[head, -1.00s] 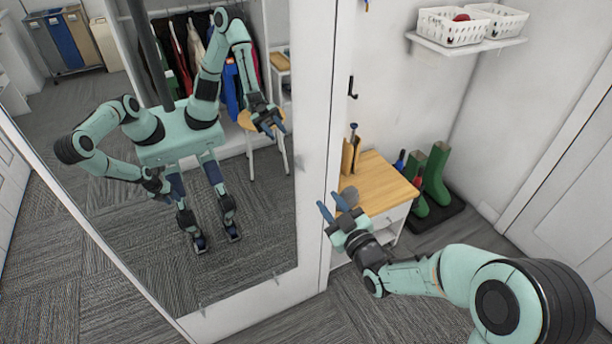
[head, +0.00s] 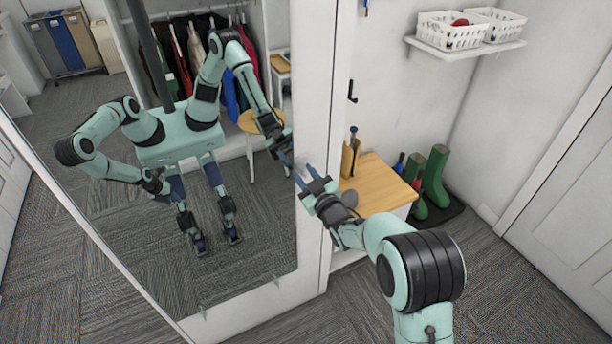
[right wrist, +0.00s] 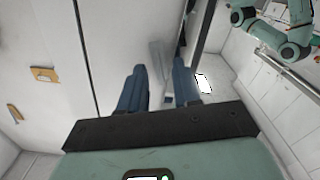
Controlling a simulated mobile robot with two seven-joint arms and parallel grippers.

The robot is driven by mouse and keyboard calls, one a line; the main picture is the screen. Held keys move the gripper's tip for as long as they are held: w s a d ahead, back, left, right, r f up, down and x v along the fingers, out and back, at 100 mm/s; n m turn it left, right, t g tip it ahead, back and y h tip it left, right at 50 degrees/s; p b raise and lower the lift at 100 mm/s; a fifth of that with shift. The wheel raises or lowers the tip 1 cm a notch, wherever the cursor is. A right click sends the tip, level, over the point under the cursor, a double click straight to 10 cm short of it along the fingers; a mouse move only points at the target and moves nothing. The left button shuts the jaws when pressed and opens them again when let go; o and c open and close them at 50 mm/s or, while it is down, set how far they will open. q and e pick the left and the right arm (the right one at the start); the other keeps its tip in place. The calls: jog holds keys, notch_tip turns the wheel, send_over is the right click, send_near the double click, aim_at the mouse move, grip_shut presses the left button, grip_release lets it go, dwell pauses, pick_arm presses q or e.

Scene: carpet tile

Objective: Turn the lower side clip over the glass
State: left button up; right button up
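The tall mirror glass (head: 245,230) stands in a white frame (head: 312,240) at the left of the head view. Small bottom clips (head: 202,312) show faintly along its lower edge. My right gripper (head: 306,174) is open at the right edge of the glass, fingers pointing at the frame. In the right wrist view its two blue fingers (right wrist: 160,88) are apart, with a pale grey strip (right wrist: 157,62) showing between and beyond them. I cannot tell whether this strip is the lower side clip, and the head view shows no clip clearly there. My left gripper shows only as a small reflection.
A wooden-topped cabinet (head: 378,185) stands right of the mirror, with green boots (head: 436,178) on a dark tray beyond. A black hook (head: 352,90) and a shelf with white baskets (head: 452,32) are on the walls. The carpet (head: 500,290) at the lower right is clear.

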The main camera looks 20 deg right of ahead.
jog(key=shift+c, duration=0.3)
grip_shut()
pick_arm(q)
jog(key=shift+f, duration=0.2)
pick_arm(e)
jog(key=shift+f+n+b, duration=0.15)
jog(key=shift+n+b, duration=0.85)
jog(key=shift+b, duration=0.05)
jog(key=n+b, duration=0.2)
jog(key=n, duration=0.1)
jog(key=shift+a+n+b, duration=0.1)
jog(key=shift+n+b, duration=0.2)
jog(key=shift+b, duration=0.1)
jog(key=n+b, duration=0.2)
jog(key=n, duration=0.3)
pick_arm(q)
jog(key=w+f+t, duration=0.1)
jog(key=w+f, duration=0.2)
jog(key=f, duration=0.3)
jog(key=shift+w+a+f+t+b, duration=0.15)
jog(key=shift+w+a+t+b, duration=0.2)
jog(key=shift+b, duration=0.1)
pick_arm(e)
jog(key=shift+n, duration=1.7)
pick_arm(q)
jog(key=shift+w, duration=0.1)
